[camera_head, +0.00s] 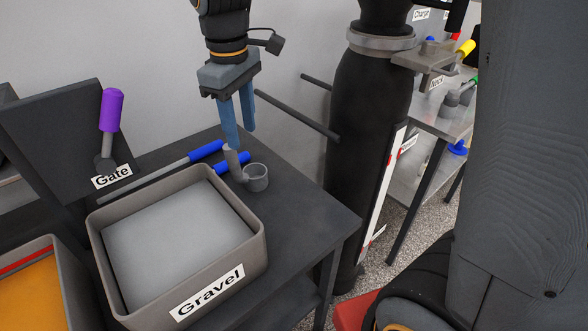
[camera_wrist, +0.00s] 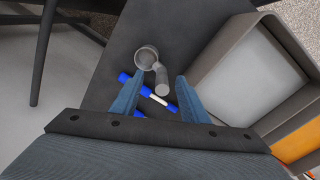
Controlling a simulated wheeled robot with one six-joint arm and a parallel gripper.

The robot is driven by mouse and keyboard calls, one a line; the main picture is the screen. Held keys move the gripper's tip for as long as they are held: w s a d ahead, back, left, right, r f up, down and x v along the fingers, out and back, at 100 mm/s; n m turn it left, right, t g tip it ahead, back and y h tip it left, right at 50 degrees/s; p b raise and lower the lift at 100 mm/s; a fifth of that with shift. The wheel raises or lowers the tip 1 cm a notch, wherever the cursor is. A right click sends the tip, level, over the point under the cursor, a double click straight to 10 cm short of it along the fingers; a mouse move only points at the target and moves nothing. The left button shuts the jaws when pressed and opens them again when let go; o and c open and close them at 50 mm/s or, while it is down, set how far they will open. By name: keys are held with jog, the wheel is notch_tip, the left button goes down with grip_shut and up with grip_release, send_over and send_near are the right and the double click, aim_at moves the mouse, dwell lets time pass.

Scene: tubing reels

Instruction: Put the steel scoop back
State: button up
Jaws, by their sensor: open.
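The steel scoop (camera_head: 257,179) is a grey cup with a handle standing up from its side. It rests on the dark table beside the Gravel bin (camera_head: 262,235). It also shows in the wrist view (camera_wrist: 146,57), its handle lying between my fingertips in the picture. My gripper (camera_head: 240,137) is open with its blue fingers pointing down, just above or beside the top of the handle. I cannot tell whether the fingers touch it. In the wrist view my gripper (camera_wrist: 157,80) frames the handle with a gap on both sides.
Rods with blue grips (camera_head: 206,150) lie behind the scoop. A purple-gripped lever (camera_head: 112,110) stands on the board marked Gate. An orange-filled bin (camera_head: 35,290) is at left. A dark column (camera_head: 360,130) rises right of the table. Bare tabletop (camera_head: 305,205) lies right of the scoop.

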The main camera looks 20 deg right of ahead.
jog(key=s+d+f+m, duration=0.3)
jog(key=d, duration=0.1)
jog(key=s+d+f+m, duration=0.3)
jog(key=s+d+f, duration=0.1)
jog(key=s+d+f+m, duration=0.3)
jog(key=s+d+f, duration=0.1)
jog(key=d, duration=0.1)
jog(key=shift+f+m+t, duration=0.25)
jog(key=shift+m+t, duration=0.05)
jog(key=shift+m, duration=0.1)
